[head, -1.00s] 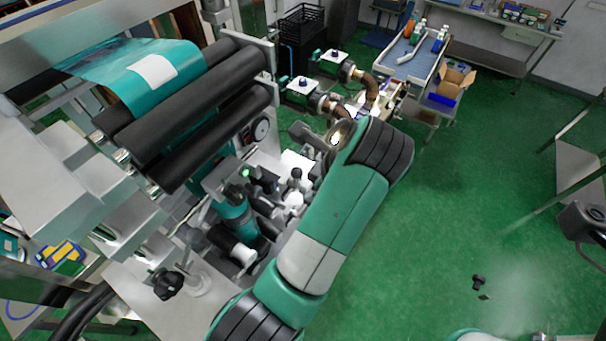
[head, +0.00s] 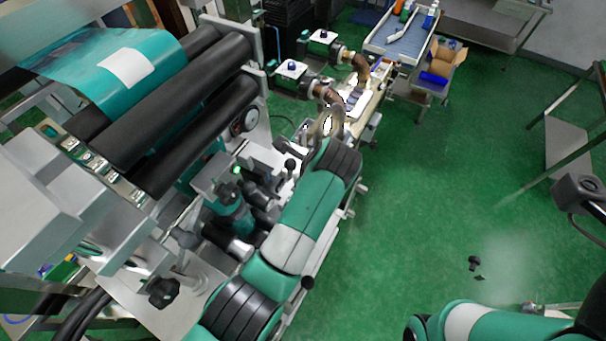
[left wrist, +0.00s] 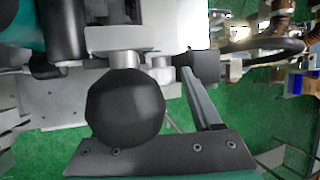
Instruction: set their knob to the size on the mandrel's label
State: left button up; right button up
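I cannot make out the mandrel's label. A black ball knob (left wrist: 125,110) fills the middle of the left wrist view, on a short metal stem.
The machine's dark rollers (head: 180,110) and teal film (head: 110,70) stand at left, with a black star knob (head: 165,292) in front. A blue-grey tray (head: 402,38) and an open cardboard box (head: 440,62) are at the back.

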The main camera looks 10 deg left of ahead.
pick_arm(q)
grip_shut()
jog(key=shift+t, duration=0.3)
jog(key=shift+s+t, duration=0.1)
jog(key=shift+t, duration=0.3)
jog(key=shift+o, duration=1.3)
grip_release()
